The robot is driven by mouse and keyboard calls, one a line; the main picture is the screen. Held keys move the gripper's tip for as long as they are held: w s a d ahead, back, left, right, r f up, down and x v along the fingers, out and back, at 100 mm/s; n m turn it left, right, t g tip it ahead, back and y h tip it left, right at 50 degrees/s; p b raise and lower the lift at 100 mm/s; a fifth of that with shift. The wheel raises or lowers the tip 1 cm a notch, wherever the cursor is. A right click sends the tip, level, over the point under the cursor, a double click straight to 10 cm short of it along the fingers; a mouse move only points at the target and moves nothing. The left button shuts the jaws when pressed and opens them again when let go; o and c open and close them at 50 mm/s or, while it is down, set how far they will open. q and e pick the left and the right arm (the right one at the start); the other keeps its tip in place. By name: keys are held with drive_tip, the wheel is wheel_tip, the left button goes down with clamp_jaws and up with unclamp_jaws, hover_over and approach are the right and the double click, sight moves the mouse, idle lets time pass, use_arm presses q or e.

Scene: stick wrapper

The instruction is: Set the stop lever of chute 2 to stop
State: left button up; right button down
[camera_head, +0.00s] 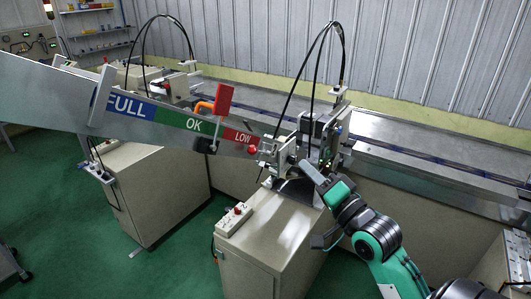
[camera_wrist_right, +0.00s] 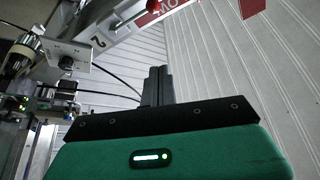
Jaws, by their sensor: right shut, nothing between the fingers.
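The chute (camera_head: 60,92) slopes down from the left, with blue FULL, green OK and red LOW marks along its side. A small red ball knob (camera_head: 252,149), which looks like the stop lever's end, sits at its lower end by the LOW mark. In the right wrist view the red knob (camera_wrist_right: 151,6) is at the top edge, near a plate marked 2 (camera_wrist_right: 100,41). My right gripper (camera_head: 305,168) is just right of and below the knob, apart from it. Its fingers (camera_wrist_right: 157,73) are shut and empty. My left gripper is out of view.
The machine head (camera_head: 325,135) with black cables stands close behind my gripper. A switch box (camera_head: 234,218) sits on the cabinet (camera_head: 270,245). A metal conveyor (camera_head: 430,165) runs behind.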

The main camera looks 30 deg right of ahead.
sight(267, 152)
drive_tip(key=w+a+p, duration=0.3)
drive_tip(key=w, duration=0.8)
drive_tip(key=shift+a+r, duration=0.25)
drive_tip(key=shift+a, duration=0.05)
idle(0.3)
